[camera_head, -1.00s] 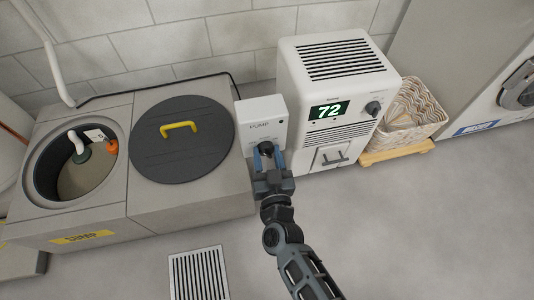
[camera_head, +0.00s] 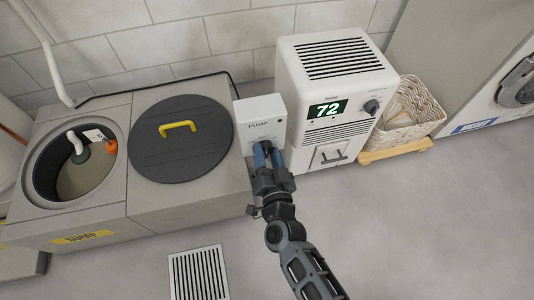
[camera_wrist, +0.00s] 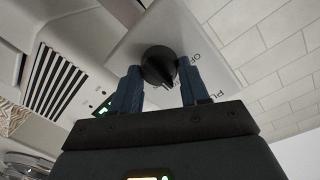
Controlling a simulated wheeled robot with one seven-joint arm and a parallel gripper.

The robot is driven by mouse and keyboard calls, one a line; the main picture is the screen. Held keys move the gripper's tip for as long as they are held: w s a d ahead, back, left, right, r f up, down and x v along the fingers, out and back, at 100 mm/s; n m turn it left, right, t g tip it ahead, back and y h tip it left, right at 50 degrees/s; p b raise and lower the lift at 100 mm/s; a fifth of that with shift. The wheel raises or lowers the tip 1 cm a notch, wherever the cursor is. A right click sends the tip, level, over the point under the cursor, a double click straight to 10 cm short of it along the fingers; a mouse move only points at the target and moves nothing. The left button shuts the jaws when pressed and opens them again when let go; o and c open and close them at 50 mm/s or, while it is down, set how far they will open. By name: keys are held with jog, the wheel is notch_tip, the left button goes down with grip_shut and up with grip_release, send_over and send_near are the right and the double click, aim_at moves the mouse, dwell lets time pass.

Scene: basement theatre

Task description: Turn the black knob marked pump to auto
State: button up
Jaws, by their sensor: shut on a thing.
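The black pump knob (camera_wrist: 158,65) sits on the front of the white PUMP box (camera_head: 261,108). In the wrist view it is a round dark knob with a raised ridge, between the fingertips of my gripper (camera_wrist: 158,82). The printed word OFF is beside it on the panel, and part of the word PUMP shows further right. Other marks are partly hidden, so I cannot read the setting. In the head view my gripper (camera_head: 264,152) is against the lower front of the box and hides the knob. It is shut on the knob.
A white dehumidifier (camera_head: 335,95) showing 72 stands right of the box, with a wicker basket (camera_head: 415,105) beyond it. Left is the sump cabinet with a black lid (camera_head: 180,150) and an open round pit (camera_head: 75,165). The floor in front is clear, with a grate (camera_head: 199,275).

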jog(key=o, duration=1.1)
jog(key=shift+c, duration=0.2)
jog(key=shift+s, duration=0.1)
jog(key=p+v, duration=0.1)
jog(key=v, duration=0.6)
jog(key=shift+s, duration=0.35)
jog(key=shift+d, duration=0.1)
jog(key=s+d+r+h, duration=0.1)
jog(key=s+d+r, duration=0.4)
jog(key=s, duration=0.4)
jog(key=s+d+r+h, duration=0.2)
jog(key=s+d, duration=0.5)
jog(key=s, duration=0.2)
jog(key=s+d+r+n+g+h, duration=0.1)
jog(key=s+d+r+n, duration=0.1)
jog(key=s+d+r, duration=0.4)
jog(key=s+d+r+n+g, duration=0.1)
jog(key=s+d+r+n, duration=0.15)
jog(key=s+r, duration=0.4)
notch_tip(320, 180, up, 29)
jog(key=p, duration=2.7)
jog(key=shift+w+d+r, duration=0.25)
jog(key=shift+w+d, duration=0.1)
jog(key=shift+w, duration=0.1)
